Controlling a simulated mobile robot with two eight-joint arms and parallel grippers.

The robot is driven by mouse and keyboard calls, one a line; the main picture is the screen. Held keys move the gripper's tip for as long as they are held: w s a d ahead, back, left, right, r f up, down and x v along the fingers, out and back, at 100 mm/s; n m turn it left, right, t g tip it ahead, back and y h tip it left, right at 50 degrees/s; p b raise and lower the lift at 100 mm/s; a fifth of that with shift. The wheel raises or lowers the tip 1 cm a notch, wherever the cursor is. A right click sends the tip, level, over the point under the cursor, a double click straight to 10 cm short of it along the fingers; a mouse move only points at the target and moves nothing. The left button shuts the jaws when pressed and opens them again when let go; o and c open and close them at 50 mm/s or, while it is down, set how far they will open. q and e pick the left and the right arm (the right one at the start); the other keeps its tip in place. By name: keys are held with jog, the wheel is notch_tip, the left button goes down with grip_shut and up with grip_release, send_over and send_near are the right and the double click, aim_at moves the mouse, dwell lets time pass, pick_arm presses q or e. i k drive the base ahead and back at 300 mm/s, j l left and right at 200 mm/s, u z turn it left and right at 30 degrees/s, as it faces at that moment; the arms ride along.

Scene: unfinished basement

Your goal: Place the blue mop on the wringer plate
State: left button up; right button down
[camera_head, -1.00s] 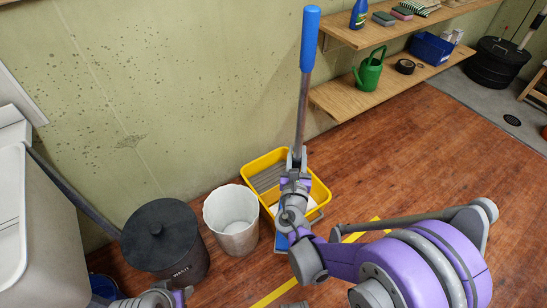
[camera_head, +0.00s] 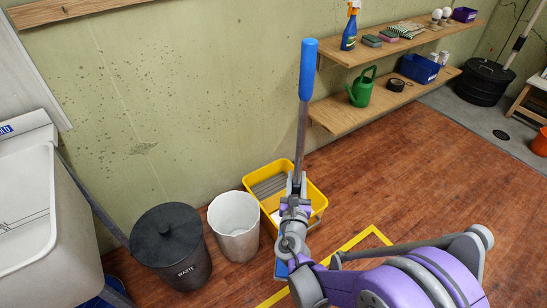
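The mop has a bright blue handle grip (camera_head: 308,70) and a grey shaft, and stands nearly upright. My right gripper (camera_head: 298,185) is at the lower shaft and appears closed around it. The mop's lower end is mostly hidden behind my arm; a bit of blue (camera_head: 281,269) shows below the gripper. The yellow bucket (camera_head: 318,199) stands on the floor just behind the gripper, with a grey ribbed wringer plate (camera_head: 270,187) at its left back side. My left gripper is out of view.
A white bin (camera_head: 234,228) and a black lidded waste bin (camera_head: 172,246) stand left of the bucket. A sink (camera_head: 35,200) is at the far left. Wooden shelves (camera_head: 345,110) hold a green watering can (camera_head: 361,91). Yellow tape (camera_head: 355,240) marks the open wooden floor.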

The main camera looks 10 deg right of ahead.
aim_at(274, 189)
jog(key=i+l, duration=0.2)
jog(key=i, duration=0.4)
jog(key=i+l, duration=0.15)
jog(key=i, duration=0.45)
